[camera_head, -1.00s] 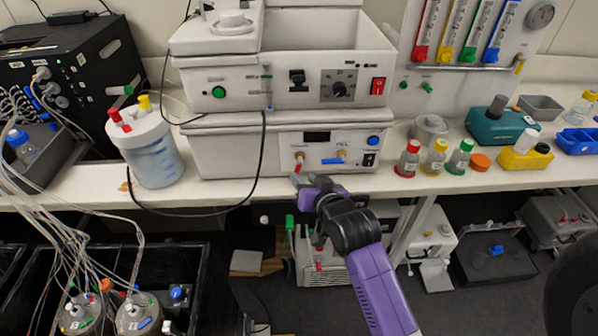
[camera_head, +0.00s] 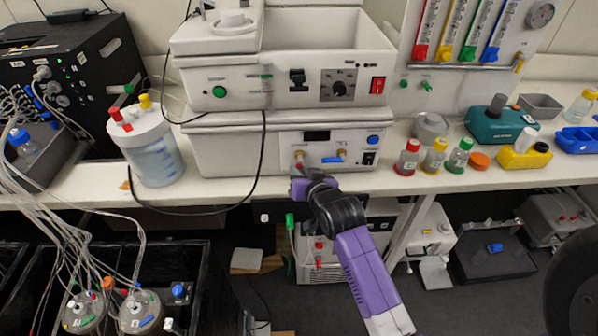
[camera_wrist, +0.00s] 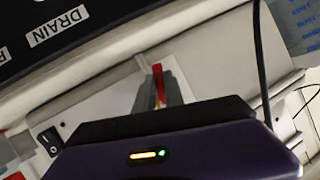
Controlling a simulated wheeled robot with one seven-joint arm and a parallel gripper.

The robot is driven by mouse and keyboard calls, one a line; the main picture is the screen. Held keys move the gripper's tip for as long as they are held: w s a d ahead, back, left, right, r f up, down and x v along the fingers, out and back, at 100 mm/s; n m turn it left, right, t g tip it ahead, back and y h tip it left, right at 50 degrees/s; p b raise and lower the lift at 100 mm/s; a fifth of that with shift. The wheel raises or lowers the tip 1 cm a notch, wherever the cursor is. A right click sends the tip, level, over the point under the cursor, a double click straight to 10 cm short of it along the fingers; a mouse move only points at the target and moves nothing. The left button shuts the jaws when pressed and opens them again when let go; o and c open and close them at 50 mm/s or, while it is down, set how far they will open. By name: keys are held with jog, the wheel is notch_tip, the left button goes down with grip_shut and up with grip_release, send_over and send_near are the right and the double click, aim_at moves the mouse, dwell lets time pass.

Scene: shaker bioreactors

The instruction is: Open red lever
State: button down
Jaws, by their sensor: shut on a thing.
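The red lever (camera_head: 299,164) is on the front of the lower white unit (camera_head: 235,155), under a small brass-coloured fitting. My gripper (camera_head: 299,180) is at the unit's lower front, right at the lever, and covers part of it. In the wrist view the red lever (camera_wrist: 158,80) stands between the two grey fingers (camera_wrist: 160,97), which are shut on it. I cannot tell how far the lever is turned.
A blue lever (camera_head: 332,160) lies level just right of the red one. A black cable (camera_head: 262,150) hangs left of my gripper. Capped bottles (camera_head: 408,160) stand on the bench to the right. The bench edge runs just below the unit.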

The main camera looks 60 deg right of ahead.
jog(key=shift+r+n+g+p, duration=0.3)
jog(key=shift+n+p, duration=0.1)
jog(key=shift+p, duration=0.55)
jog(key=shift+s+d+f+n+g+h+p, duration=0.25)
jog(key=shift+n+g+h+p, duration=0.2)
jog(key=shift+n, duration=0.25)
jog(key=c, duration=1.4)
grip_release()
jog(key=shift+c, duration=0.2)
